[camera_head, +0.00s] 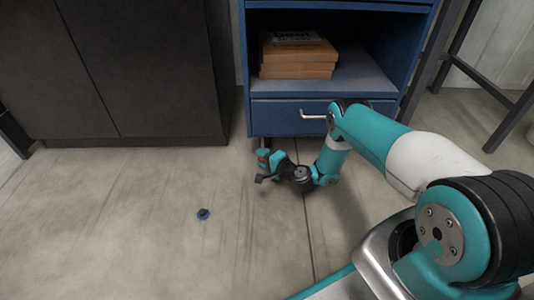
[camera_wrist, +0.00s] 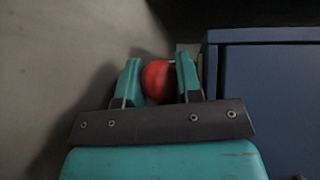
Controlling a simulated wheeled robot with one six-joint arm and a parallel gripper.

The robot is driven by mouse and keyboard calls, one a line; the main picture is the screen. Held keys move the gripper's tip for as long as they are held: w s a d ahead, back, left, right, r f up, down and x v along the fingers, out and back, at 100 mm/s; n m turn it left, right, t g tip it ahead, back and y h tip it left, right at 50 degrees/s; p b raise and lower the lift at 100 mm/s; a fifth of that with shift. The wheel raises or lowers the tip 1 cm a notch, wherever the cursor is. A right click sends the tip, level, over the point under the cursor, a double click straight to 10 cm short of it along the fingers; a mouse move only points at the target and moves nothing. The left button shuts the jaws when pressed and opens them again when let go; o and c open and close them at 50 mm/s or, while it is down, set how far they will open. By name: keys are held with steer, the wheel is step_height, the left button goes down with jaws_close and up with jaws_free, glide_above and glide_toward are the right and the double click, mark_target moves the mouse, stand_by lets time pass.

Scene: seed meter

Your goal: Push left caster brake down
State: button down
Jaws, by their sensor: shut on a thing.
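The blue cart (camera_head: 270,118) stands at the back on casters. Its left caster (camera_head: 265,143) is mostly hidden behind my gripper in the head view. The red, rounded left caster brake (camera_wrist: 156,82) sits between my two teal fingers in the wrist view; a little red also shows in the head view (camera_head: 263,153). My gripper (camera_head: 264,163) is low, close to the floor at the cart's left front corner. In the wrist view my gripper (camera_wrist: 158,68) is shut on the brake. The brake's tilt cannot be made out.
A dark cabinet (camera_head: 120,70) stands left of the cart. The cart has a drawer with a handle (camera_head: 313,116) and boxes (camera_head: 297,55) on its shelf. A small dark blue object (camera_head: 203,214) lies on the open floor. Dark metal legs (camera_head: 450,60) stand at right.

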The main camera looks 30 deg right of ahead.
steer(key=shift+s+f, duration=0.1)
steer(key=shift+f, duration=0.5)
steer(key=c, duration=1)
jaws_free()
steer(key=shift+o, duration=0.2)
steer(key=shift+r, duration=0.15)
steer(key=shift+s+d+r+p, duration=0.1)
steer(key=shift+s+d+p, duration=0.05)
steer(key=shift+s+p, duration=0.15)
steer(key=p+v, duration=1.5)
steer(key=shift+s+d+r, duration=0.1)
steer(key=shift+s+r, duration=0.1)
steer(key=shift+s, duration=0.1)
steer(key=shift+s+d+f, duration=0.1)
steer(key=shift+s, duration=0.3)
